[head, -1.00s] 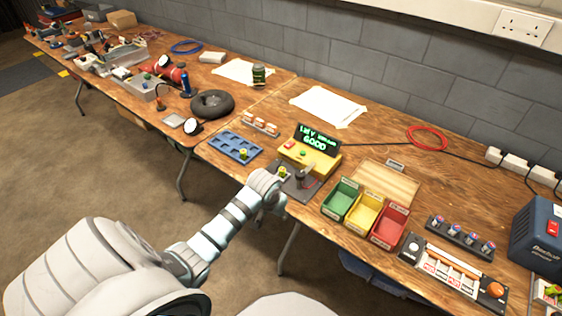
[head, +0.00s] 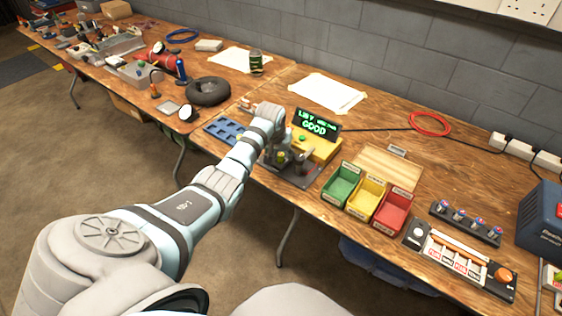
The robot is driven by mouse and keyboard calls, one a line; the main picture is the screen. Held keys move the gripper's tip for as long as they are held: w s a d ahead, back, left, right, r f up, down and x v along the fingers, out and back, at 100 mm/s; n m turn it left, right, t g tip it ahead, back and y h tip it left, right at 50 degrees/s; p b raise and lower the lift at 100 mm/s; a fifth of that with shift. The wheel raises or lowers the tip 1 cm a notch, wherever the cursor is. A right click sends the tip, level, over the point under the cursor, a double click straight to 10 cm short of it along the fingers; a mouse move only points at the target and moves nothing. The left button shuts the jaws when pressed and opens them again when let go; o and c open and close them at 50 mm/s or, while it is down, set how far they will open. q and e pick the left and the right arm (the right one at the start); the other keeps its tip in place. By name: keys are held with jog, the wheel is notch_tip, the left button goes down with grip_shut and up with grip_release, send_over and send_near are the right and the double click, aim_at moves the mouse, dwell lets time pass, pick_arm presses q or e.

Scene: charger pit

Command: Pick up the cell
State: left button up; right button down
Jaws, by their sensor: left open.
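A small yellow-green cell (head: 281,157) stands on the dark plate (head: 296,178) in front of the yellow tester (head: 322,148). The tester's screen (head: 315,125) shows green text that includes "GOOD". My left gripper (head: 281,152) points down at the cell from above, open, with its fingers close around or beside it; I cannot tell if they touch. My left wrist hides part of the tester and of the blue tray (head: 219,127). No cell shows in the visible part of that tray. My right gripper is out of view.
Green (head: 341,184), yellow (head: 366,196) and red (head: 392,211) bins stand right of the plate. A wooden board (head: 388,166) lies behind them. A black tyre-like ring (head: 208,91) lies at the left. White paper (head: 321,93) lies at the back.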

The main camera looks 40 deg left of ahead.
pick_arm(q)
grip_shut()
jog(key=shift+r, duration=0.1)
